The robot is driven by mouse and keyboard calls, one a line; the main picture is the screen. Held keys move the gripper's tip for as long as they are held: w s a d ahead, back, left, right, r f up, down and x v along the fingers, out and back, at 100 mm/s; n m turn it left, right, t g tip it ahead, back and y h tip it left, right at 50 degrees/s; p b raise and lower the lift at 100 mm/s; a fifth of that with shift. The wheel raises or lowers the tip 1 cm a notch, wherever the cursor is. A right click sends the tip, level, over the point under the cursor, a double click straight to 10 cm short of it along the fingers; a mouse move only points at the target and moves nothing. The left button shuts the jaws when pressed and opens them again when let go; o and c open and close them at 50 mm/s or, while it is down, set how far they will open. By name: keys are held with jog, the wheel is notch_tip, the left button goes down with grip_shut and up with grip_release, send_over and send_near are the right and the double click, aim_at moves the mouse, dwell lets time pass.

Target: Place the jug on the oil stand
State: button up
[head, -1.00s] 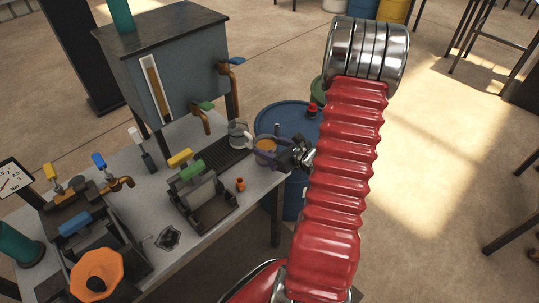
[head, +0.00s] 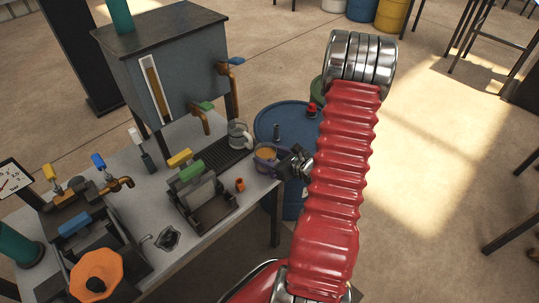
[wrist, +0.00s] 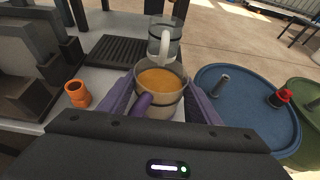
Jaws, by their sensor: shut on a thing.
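A jug (head: 266,154) with amber liquid is held at the right end of the bench. In the wrist view the same jug (wrist: 157,106) is upright, with a purple handle towards the camera. My gripper (wrist: 162,92) has its purple fingers closed on both sides of it. In the head view my gripper (head: 268,158) reaches in from the right. Whether the jug's base touches the bench is hidden. A black slatted grate (head: 222,158) lies on the bench left of the jug; I cannot tell whether this is the oil stand.
A clear jug (head: 240,135) stands just beyond the held one. A blue drum (wrist: 245,105) is right of the bench. A grey tank (head: 185,75) with brass taps rises behind the grate.

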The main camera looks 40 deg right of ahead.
jog(key=o, duration=1.1)
jog(key=shift+c, duration=0.2)
jog(key=v, duration=1.2)
